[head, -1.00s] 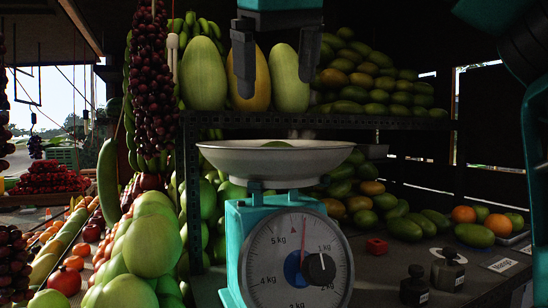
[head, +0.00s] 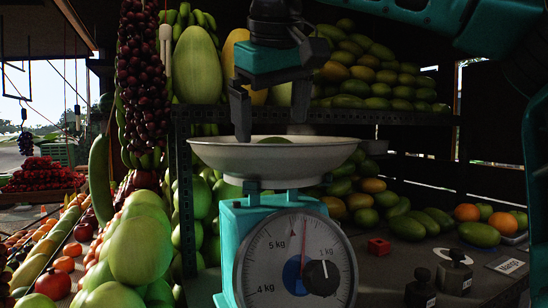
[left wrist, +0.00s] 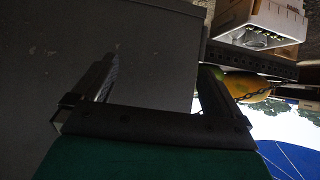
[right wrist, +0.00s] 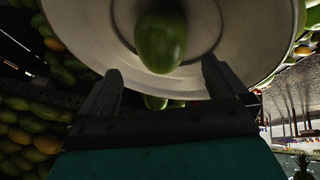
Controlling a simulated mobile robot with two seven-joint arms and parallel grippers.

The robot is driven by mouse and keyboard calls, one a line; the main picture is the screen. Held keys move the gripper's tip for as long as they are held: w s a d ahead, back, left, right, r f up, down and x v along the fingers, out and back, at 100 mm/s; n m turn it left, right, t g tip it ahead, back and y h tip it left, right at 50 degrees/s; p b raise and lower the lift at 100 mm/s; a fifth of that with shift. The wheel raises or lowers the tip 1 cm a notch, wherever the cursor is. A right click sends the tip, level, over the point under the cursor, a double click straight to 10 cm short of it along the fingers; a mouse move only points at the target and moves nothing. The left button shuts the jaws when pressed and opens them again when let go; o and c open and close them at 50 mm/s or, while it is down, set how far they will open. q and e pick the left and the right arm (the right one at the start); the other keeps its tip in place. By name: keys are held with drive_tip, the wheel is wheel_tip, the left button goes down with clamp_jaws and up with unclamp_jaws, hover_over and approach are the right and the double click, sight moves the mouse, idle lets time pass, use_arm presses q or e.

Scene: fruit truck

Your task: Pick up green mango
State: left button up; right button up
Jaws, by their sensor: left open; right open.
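A green mango (right wrist: 161,40) lies in the white bowl (right wrist: 80,22) of the weighing scale; the right wrist view shows it whole, between and beyond my open fingers. In the head view only the top of the mango (head: 274,140) shows above the rim of the bowl (head: 275,160). My right gripper (head: 272,118) is above the bowl, pointing down, open and empty, and does not touch the mango. In the right wrist view the right gripper (right wrist: 162,85) also shows open. My left gripper (left wrist: 155,85) is open and empty in the left wrist view, away from the scale.
The teal scale (head: 290,255) stands below the bowl. A metal shelf (head: 330,117) with piled mangoes (head: 375,75) is close behind. Dark grapes (head: 150,85) hang at left. Black weights (head: 453,272) and a red block (head: 378,246) sit on the counter at right.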

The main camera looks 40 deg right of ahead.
sight(272, 139)
drive_tip(key=x, duration=0.5)
drive_tip(key=shift+s+a+f, duration=0.2)
drive_tip(key=shift+s, duration=0.05)
drive_tip(key=shift+c, duration=0.5)
